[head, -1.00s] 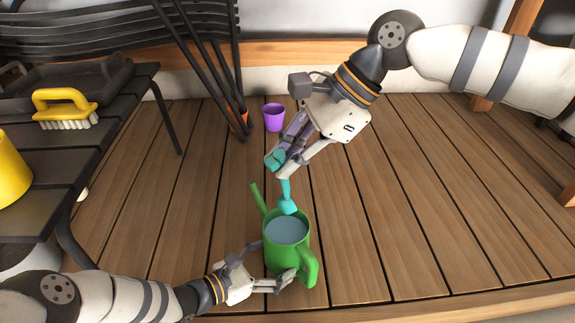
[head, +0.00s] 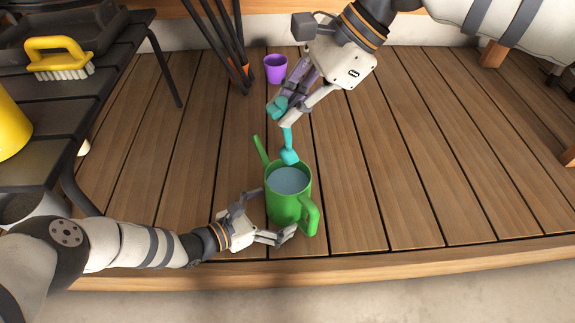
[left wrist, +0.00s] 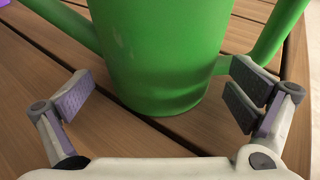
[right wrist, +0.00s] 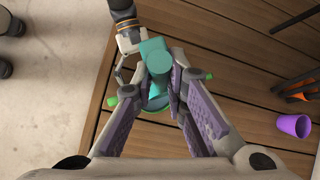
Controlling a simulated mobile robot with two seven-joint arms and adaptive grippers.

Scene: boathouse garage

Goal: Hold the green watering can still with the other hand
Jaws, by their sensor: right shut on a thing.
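The green watering can (head: 280,207) stands upright on the wooden deck, filled with blue-grey water. Its spout points up and left, and its handle is at the lower right. My left gripper (head: 264,215) is open, with one finger on either side of the can's lower body. In the left wrist view the can (left wrist: 165,60) stands between the spread fingers (left wrist: 160,98), with a gap at the left finger. My right gripper (head: 283,114) is shut on a teal tool (head: 288,146), whose lower end hangs at the can's far rim. The teal tool also shows in the right wrist view (right wrist: 158,62).
A purple cup (head: 275,68) stands on the deck behind. A dark slatted table (head: 60,120) at the left bears a yellow brush (head: 56,58) and a yellow container (head: 10,128). Dark poles lean near the cup. The deck's front edge (head: 400,252) lies close to the can.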

